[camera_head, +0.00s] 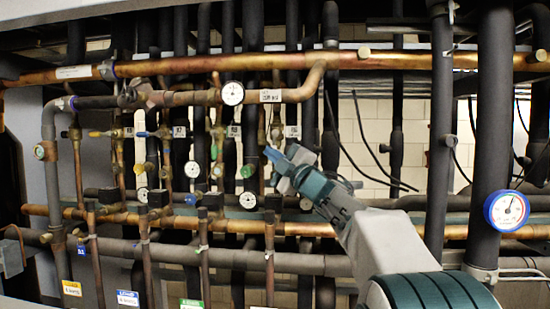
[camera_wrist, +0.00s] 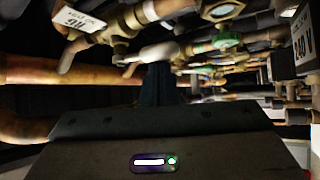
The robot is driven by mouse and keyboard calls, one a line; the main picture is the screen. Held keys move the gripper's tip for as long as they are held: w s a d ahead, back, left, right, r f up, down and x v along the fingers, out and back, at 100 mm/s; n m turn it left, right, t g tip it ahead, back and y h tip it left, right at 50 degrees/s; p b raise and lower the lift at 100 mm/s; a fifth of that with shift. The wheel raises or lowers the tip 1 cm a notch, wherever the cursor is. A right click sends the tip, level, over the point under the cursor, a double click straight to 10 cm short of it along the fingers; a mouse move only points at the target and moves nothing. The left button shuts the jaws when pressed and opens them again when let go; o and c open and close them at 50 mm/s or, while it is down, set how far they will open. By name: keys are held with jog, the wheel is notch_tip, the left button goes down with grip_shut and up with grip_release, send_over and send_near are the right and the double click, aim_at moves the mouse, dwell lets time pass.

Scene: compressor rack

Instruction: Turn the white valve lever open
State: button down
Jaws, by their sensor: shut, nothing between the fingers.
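The white valve lever (camera_wrist: 158,52) is in the wrist view, a pale rounded handle lying roughly sideways beside a brass valve body (camera_wrist: 122,24). In the head view I cannot pick it out; it lies near or behind my fingertips. My gripper (camera_head: 273,154) is in front of the copper pipework, at the right of the row of valves. In the wrist view my gripper (camera_wrist: 157,68) shows as dark fingers pressed together, empty, with their tips just by the lever. I cannot tell whether they touch it.
A thick copper pipe (camera_wrist: 75,70) runs at the left in the wrist view. Coloured valve levers, such as a blue one (camera_head: 145,134), and several gauges sit left of my gripper. A large blue-rimmed gauge (camera_head: 507,209) and thick dark pipes stand at the right.

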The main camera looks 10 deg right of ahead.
jog(key=s+a+b, duration=0.1)
jog(key=a, duration=0.3)
jog(key=s+d+b, duration=0.3)
jog(key=s+d, duration=0.3)
jog(key=s, duration=0.2)
jog(key=w+a+n+g+p, duration=0.4)
jog(key=w+a+p, duration=0.2)
jog(key=w, duration=0.3)
jog(key=d, duration=0.3)
jog(key=shift+w+d+f+h, duration=0.2)
jog(key=shift+w+d+h, duration=0.1)
